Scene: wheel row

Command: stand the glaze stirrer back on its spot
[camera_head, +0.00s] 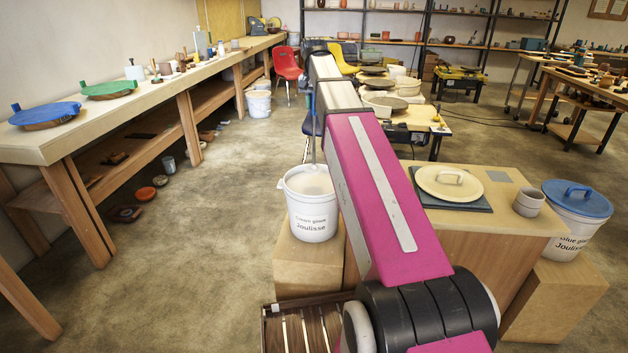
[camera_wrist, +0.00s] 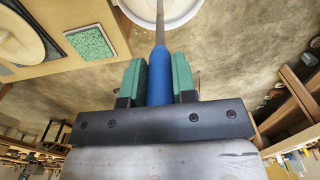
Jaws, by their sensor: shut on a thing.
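The glaze stirrer has a blue handle (camera_wrist: 160,75) and a thin grey metal shaft (camera_wrist: 160,22). My gripper (camera_wrist: 159,66) is shut on the blue handle, with one green finger pad on each side. In the wrist view the shaft runs from the handle over the white bucket (camera_wrist: 172,10) at the top edge. In the head view the shaft (camera_head: 313,150) drops upright to the open mouth of the cream glaze bucket (camera_head: 312,215); its lower end is hidden. My arm hides my gripper there.
A cream lid (camera_head: 448,181) lies on a dark mat beside a small grey cup (camera_head: 528,202) on the wooden worktop. A blue-lidded bucket (camera_head: 575,212) stands to the right. A long bench (camera_head: 120,107) runs along the left wall, with open floor between.

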